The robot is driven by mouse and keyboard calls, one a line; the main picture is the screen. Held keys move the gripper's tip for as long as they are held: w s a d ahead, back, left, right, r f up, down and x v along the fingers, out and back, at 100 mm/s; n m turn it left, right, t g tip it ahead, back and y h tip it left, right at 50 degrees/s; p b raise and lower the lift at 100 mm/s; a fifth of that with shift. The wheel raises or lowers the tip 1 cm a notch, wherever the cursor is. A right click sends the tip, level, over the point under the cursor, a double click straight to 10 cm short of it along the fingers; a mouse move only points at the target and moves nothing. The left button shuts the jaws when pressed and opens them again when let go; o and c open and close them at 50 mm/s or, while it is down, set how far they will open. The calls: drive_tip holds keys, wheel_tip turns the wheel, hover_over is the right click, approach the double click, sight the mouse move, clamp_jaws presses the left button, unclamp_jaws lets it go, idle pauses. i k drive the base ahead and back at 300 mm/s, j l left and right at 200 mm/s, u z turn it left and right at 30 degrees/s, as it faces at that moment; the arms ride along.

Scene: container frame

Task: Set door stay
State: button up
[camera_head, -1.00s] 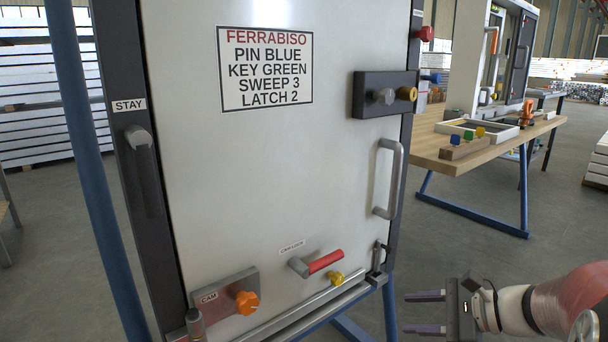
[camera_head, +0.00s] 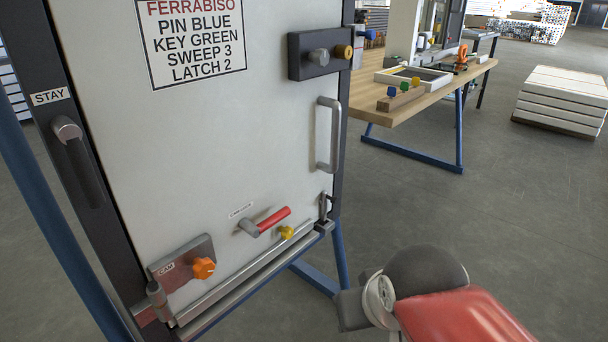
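The door stay is a grey knob with a dark arm hanging straight down (camera_head: 80,160) on the dark left post of the frame, below the label STAY (camera_head: 50,96). The pale door panel (camera_head: 200,150) stands shut or nearly shut, with a grey pull handle (camera_head: 328,135) at its right edge. My arm reaches in at the lower right, in front of and to the right of the frame. The fingers of my gripper do not show; only a wrist joint and red arm link are visible. Nothing of mine touches the stay.
On the door are an orange cam knob (camera_head: 204,268), a red-gripped lever (camera_head: 268,221), a yellow knob (camera_head: 286,232) and a dark latch block (camera_head: 318,54). A wooden table (camera_head: 440,90) with a tray stands behind at right. White stacked panels (camera_head: 562,98) lie farther right. Floor between is clear.

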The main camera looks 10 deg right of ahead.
sight(70, 135)
drive_tip(key=u, duration=1.45)
